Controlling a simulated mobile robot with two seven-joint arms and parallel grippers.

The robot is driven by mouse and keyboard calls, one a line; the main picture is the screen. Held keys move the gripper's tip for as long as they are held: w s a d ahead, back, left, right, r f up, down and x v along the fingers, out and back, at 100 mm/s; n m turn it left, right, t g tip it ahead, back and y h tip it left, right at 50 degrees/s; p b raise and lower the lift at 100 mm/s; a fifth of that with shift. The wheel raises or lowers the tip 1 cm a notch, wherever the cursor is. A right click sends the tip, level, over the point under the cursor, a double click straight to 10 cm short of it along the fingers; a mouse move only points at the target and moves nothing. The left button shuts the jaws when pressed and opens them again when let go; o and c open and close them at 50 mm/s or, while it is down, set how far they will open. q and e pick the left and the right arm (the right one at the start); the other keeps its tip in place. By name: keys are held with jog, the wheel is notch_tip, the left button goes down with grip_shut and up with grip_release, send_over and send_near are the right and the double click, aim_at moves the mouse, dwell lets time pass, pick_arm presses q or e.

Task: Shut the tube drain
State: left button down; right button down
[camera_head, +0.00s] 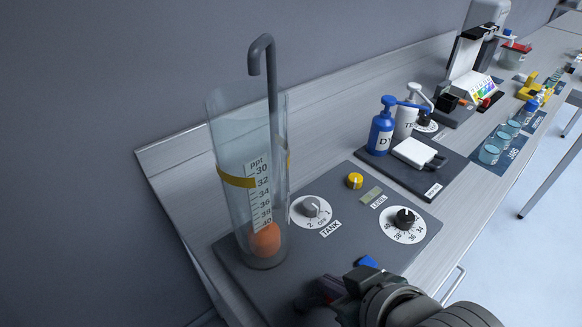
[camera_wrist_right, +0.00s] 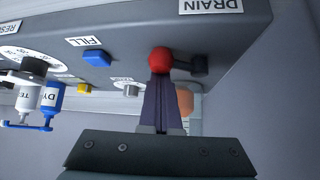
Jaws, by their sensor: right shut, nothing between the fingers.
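The drain valve (camera_wrist_right: 200,65) is a dark fitting on the panel's edge beside the DRAIN label (camera_wrist_right: 211,5), in the right wrist view. Its handle ends in a red ball knob (camera_wrist_right: 160,60), pointing sideways from the fitting along the panel edge. My right gripper (camera_wrist_right: 160,82) is shut and empty, its fingertips right at the red knob; I cannot tell whether they touch. In the head view, my right gripper (camera_head: 318,296) is at the panel's near edge, where the drain cannot be made out. The clear tube (camera_head: 225,130) stands upright with an orange ball (camera_head: 265,239) at its bottom. My left gripper is not in view.
The dark panel (camera_head: 372,219) carries the TANK dial (camera_head: 311,207), the black-knobbed dial (camera_head: 405,218), a yellow button (camera_head: 355,180) and the blue FILL button (camera_head: 367,262). A grey bent pipe (camera_head: 271,90) enters the tube. Blue (camera_head: 381,132) and white pump bottles (camera_head: 405,120) stand behind.

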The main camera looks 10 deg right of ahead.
aim_at(324, 303)
jog(key=shift+s+p, duration=0.85)
jog(key=shift+s, duration=0.15)
jog(key=shift+s+a+p, duration=0.4)
jog(key=shift+s+p, duration=0.2)
jog(key=shift+s, duration=0.25)
jog(key=shift+d, duration=0.1)
jog(key=shift+s+d, duration=0.4)
jog(key=shift+s, duration=0.1)
jog(key=shift+s+d+f, duration=0.1)
jog(key=shift+s+d, duration=0.05)
